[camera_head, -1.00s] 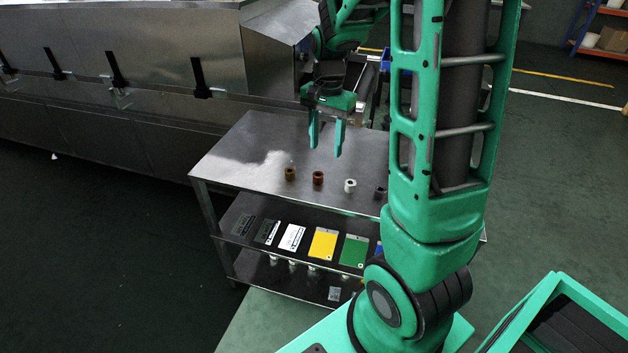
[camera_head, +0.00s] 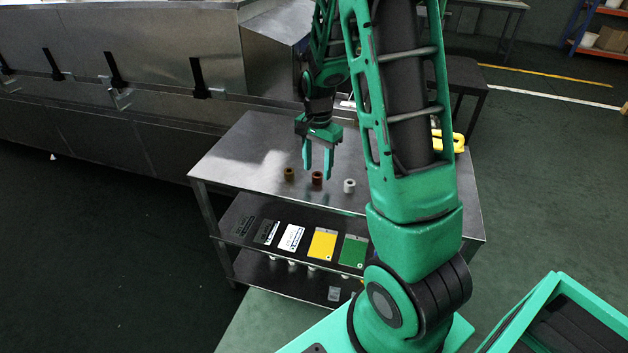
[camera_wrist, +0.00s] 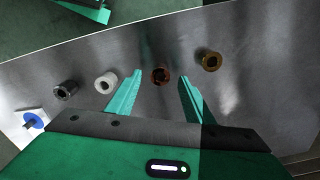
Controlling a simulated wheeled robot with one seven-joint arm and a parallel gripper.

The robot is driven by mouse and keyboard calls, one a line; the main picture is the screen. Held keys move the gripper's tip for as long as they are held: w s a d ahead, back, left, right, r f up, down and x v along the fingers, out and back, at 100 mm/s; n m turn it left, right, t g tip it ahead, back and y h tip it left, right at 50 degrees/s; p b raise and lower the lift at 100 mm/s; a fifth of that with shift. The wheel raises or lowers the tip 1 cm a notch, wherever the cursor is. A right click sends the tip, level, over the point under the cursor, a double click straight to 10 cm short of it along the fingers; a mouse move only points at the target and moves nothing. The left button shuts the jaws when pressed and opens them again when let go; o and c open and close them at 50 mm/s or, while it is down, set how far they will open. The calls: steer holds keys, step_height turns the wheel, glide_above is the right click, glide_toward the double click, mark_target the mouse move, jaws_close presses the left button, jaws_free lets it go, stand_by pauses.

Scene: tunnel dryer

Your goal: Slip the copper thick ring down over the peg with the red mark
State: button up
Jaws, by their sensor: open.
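The copper thick ring (camera_head: 317,178) stands on the steel table, second from the left in the row of rings. In the wrist view the reddish-brown copper ring (camera_wrist: 161,75) lies between the two fingers. My gripper (camera_head: 318,174) is open and points down over this ring. In the wrist view my gripper (camera_wrist: 159,88) has a finger on each side of the ring, with gaps; I cannot tell the exact height. No peg with a red mark can be made out in either view; my arm hides the table's right part.
A brass ring (camera_wrist: 210,60), a white ring (camera_wrist: 106,83) and a dark grey ring (camera_wrist: 66,90) stand close by in the row. A blue disc with a dark peg (camera_wrist: 33,121) is at the wrist view's left. The steel table (camera_head: 240,160) is clear at its left.

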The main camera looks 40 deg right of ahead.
steer(key=shift+f, duration=1.2)
jaws_close()
steer(key=shift+r, duration=0.15)
